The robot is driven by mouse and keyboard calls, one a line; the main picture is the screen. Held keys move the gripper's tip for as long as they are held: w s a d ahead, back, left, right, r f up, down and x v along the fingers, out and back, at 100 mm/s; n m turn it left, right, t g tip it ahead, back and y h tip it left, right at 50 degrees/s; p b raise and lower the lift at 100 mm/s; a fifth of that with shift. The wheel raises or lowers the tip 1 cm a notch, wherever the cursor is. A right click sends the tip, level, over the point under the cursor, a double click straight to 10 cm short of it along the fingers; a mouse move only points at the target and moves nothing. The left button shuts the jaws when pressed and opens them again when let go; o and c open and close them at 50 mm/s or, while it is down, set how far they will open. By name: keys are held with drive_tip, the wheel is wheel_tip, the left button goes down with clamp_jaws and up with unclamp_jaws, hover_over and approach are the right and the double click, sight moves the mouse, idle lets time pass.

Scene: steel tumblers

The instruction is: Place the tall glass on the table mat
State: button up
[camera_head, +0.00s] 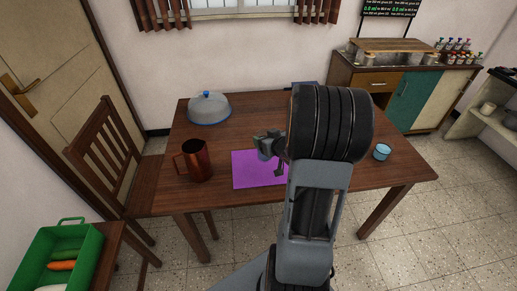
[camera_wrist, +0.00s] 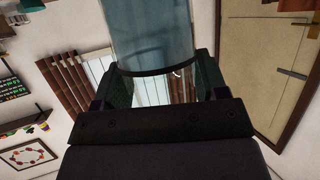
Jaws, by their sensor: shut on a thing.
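My gripper (camera_head: 270,146) is above the far part of the purple table mat (camera_head: 248,180), which lies flat near the table's front edge. In the wrist view, the two fingers of my gripper (camera_wrist: 153,88) stand on either side of a dark curved rim. A tall blue-grey cylindrical shape, which looks like the tall glass (camera_wrist: 152,32), reaches up from there to the top edge of the picture. My gripper is shut on it. In the head view the glass is too small and too covered by my arm to make out clearly, and its height above the mat cannot be told.
A red-brown jug (camera_head: 197,161) stands just left of the mat on the wooden table (camera_head: 330,185). A chair (camera_head: 105,150) is at the left.

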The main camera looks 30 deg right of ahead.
drive_tip(key=w+f, duration=0.4)
drive_tip(key=f, duration=0.4)
drive_tip(key=shift+w+d+f+b, duration=0.2)
drive_tip(key=shift+f+b, duration=0.05)
drive_tip(key=shift+b, duration=0.1)
drive_tip(key=shift+f, duration=0.1)
drive_tip(key=shift+f, duration=0.15)
drive_tip(key=o, duration=1.5)
